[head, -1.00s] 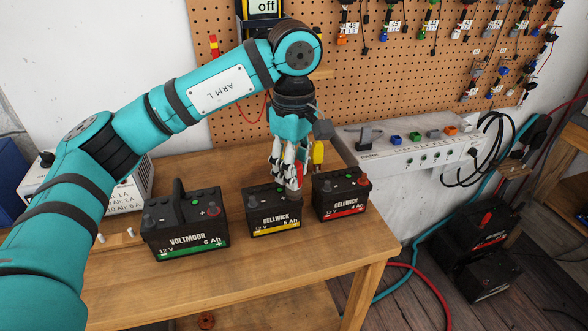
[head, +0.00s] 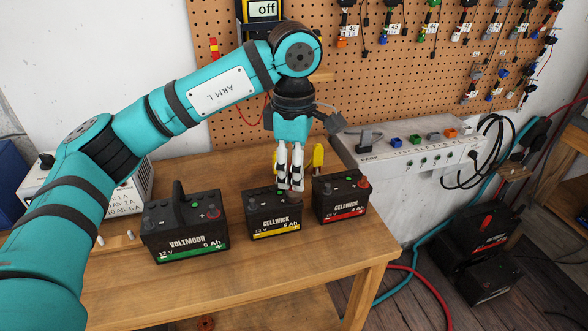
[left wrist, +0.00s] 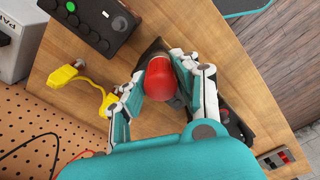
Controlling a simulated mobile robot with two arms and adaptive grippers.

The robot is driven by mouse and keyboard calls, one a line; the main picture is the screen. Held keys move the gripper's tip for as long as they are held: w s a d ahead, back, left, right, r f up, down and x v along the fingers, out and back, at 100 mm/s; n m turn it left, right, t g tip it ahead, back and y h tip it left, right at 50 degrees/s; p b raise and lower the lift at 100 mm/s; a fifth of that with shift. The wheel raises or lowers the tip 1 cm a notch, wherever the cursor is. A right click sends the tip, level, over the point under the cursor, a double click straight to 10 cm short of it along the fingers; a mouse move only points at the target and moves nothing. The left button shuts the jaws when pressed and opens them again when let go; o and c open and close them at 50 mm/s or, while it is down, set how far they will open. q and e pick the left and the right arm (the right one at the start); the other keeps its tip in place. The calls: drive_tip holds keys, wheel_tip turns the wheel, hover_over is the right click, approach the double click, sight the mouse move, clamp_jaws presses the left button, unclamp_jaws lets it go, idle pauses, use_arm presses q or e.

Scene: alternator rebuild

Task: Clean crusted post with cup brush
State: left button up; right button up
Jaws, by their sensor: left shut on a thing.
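The middle battery (head: 275,222), a dark Cellwick with a yellow stripe, stands on the workbench. My left gripper (head: 290,187) points down over its right-hand post. It is shut on a red-handled tool, which I take for the cup brush (left wrist: 161,80); the red top shows between the fingers in the left wrist view (left wrist: 160,85). A dark lower end (head: 293,197) sits at the post, so the post is hidden. I cannot tell how much crust is on it. My right gripper is not in view.
The green-striped Voltmoor battery (head: 186,240) stands to the left, the red-striped Cellwick (head: 340,210) close on the right. A yellow clip (head: 318,155) is behind the gripper. The bench (head: 250,268) is clear in front; a pegboard (head: 370,85) rises behind.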

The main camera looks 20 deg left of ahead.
use_arm(q)
drive_tip(key=shift+r+p, duration=2.5)
drive_tip(key=shift+r, duration=1.25)
